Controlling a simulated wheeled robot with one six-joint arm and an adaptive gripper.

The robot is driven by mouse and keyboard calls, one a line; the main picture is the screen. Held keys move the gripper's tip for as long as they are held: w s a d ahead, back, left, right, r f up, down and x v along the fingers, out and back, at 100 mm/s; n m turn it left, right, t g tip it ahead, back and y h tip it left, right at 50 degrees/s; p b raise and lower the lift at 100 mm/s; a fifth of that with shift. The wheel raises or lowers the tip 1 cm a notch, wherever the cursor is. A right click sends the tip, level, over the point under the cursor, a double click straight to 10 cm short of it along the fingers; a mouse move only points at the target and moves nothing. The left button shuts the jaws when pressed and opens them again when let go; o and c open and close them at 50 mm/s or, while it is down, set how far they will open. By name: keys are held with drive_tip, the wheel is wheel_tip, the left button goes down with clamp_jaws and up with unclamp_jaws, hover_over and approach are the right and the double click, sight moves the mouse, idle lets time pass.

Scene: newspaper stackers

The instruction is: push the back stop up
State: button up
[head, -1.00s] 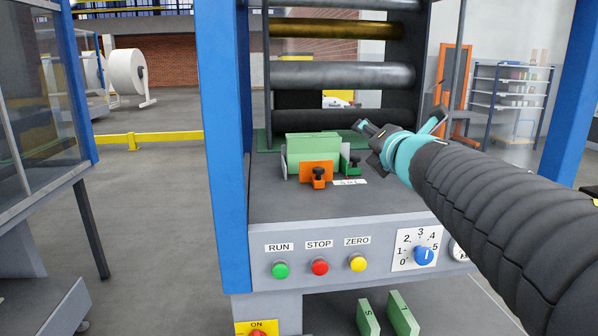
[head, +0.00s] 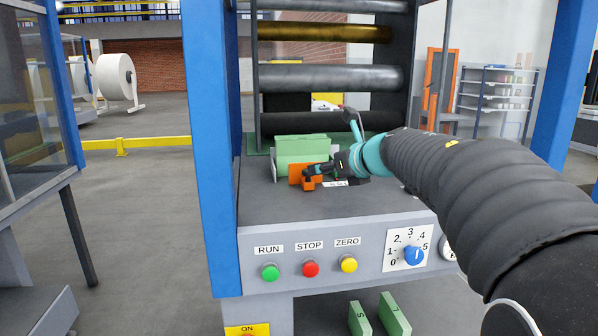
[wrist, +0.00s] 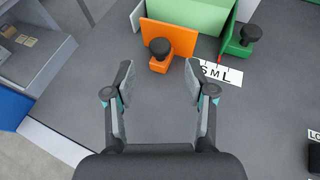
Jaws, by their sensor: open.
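An orange stop (head: 295,172) with a black knob stands on the grey deck of the stacker; it also shows in the wrist view (wrist: 178,38). Behind it is a pale green block (head: 303,146). A dark green stop (wrist: 232,42) with a black knob stands to the right in the wrist view, beside an S M L label (wrist: 222,75). My gripper hides it in the head view. Nothing names either one as the back stop. My gripper (wrist: 158,78) is open and empty, just short of the orange stop's knob, which lies ahead between the fingertips.
RUN, STOP and ZERO buttons (head: 311,269) and a blue dial (head: 414,255) are on the front panel. Rollers (head: 330,78) rise behind the deck. A blue post (head: 208,150) stands at left. The deck's front left is clear.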

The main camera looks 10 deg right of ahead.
sight(307, 176)
drive_tip(key=x, duration=0.6)
drive_tip(key=shift+w+a+f, duration=0.1)
drive_tip(key=shift+w+a, duration=0.1)
drive_tip(key=shift+w, duration=0.05)
clamp_jaws()
